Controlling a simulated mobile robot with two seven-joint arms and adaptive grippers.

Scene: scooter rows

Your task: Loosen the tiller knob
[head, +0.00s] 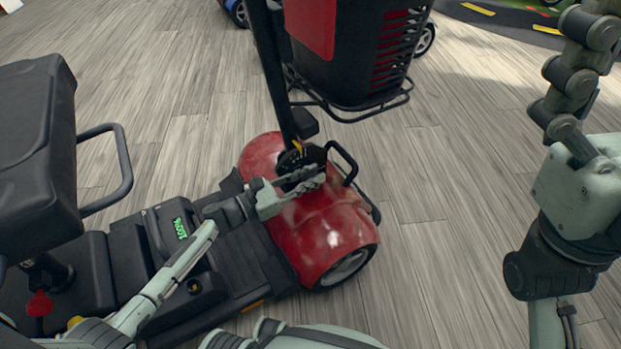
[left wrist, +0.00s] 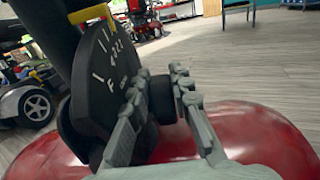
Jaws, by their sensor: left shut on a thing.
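A red mobility scooter (head: 318,235) stands in the middle of the head view, with its black tiller post (head: 272,70) rising from the front cover. My left gripper (head: 318,174) is at the tiller's base. In the left wrist view its two fingers are closed on the black tiller knob (left wrist: 162,100), one on each side. The knob sits beside a black round plate (left wrist: 103,85) with white marks and a yellow pointer. The fingers hide part of the knob. My right gripper (head: 575,85) is raised at the right, away from the scooter; its jaw opening is unclear.
The scooter's black seat (head: 38,150) and armrest (head: 118,165) are at the left. A black basket (head: 350,55) hangs on the tiller above my left gripper. A black loop handle (head: 345,160) is close to it. Wooden floor right of the scooter is clear.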

